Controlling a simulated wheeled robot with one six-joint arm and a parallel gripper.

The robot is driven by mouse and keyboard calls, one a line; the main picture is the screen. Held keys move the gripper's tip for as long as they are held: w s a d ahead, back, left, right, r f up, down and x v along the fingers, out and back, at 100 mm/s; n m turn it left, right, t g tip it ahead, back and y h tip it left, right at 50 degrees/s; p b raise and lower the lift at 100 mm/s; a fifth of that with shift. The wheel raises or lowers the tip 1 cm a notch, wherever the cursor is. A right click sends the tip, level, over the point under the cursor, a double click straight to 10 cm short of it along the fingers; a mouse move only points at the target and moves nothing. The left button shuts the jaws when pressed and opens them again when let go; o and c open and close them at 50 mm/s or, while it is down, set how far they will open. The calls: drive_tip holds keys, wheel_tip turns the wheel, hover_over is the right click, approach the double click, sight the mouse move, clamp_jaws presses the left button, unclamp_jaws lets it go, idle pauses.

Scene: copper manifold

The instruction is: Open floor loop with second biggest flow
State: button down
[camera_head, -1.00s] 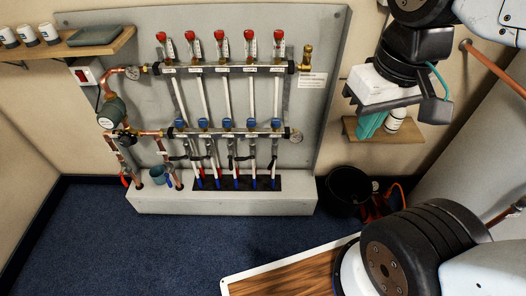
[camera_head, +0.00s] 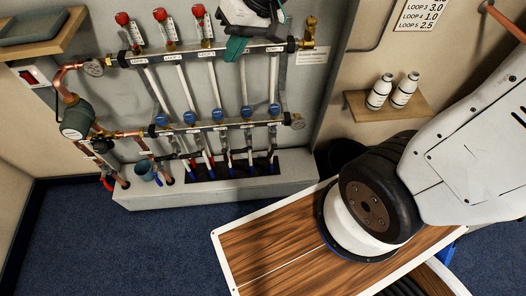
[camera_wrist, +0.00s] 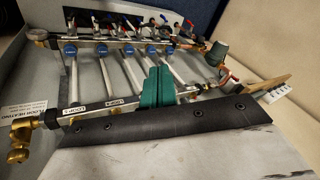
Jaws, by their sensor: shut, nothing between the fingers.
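The copper manifold has an upper rail (camera_head: 180,53) with red-topped flow meters; three show (camera_head: 160,14), and those further right are hidden by my gripper. The lower rail (camera_head: 205,127) carries a row of blue caps (camera_head: 218,115), which also show in the wrist view (camera_wrist: 103,47). Upper rail labels read LOOP 5 (camera_wrist: 82,107) and LOOP 4 (camera_wrist: 115,101). A wall sign (camera_head: 420,14) lists loop 3 at 3.0, loop 4 at 1.0, loop 5 at 2.5; its top is cut off. My gripper (camera_head: 237,48) is shut and empty, its green fingers overlapping the upper rail; contact is unclear.
A shelf with two white bottles (camera_head: 379,91) is on the right wall. A pump (camera_head: 76,118) and gauge (camera_head: 94,67) sit left of the manifold. A brass fitting (camera_head: 309,32) ends the upper rail. A wood-topped surface (camera_head: 265,255) is in front.

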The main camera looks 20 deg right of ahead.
sight(272, 152)
drive_tip(key=w+a+f+m+t+h, duration=0.1)
drive_tip(key=w+a+f, duration=0.1)
drive_tip(key=w+f, duration=0.6)
drive_tip(key=w+a+f+m, duration=0.15)
drive_tip(key=w+f, duration=0.35)
drive_tip(key=f, duration=0.5)
drive_tip(key=s+d+f+g+h, duration=0.1)
drive_tip(key=d+f, duration=0.3)
drive_tip(key=f, duration=0.8)
drive_tip(key=s+d+f+m+g+h, duration=0.1)
drive_tip(key=s+d+f+h, duration=0.2)
drive_tip(key=f, duration=0.9)
drive_tip(key=s+d+f+g+h, duration=0.1)
drive_tip(key=s+d+f+h, duration=0.2)
drive_tip(key=f, duration=0.9)
drive_tip(key=shift+s+d, duration=0.2)
drive_tip(key=shift+d, duration=1.25)
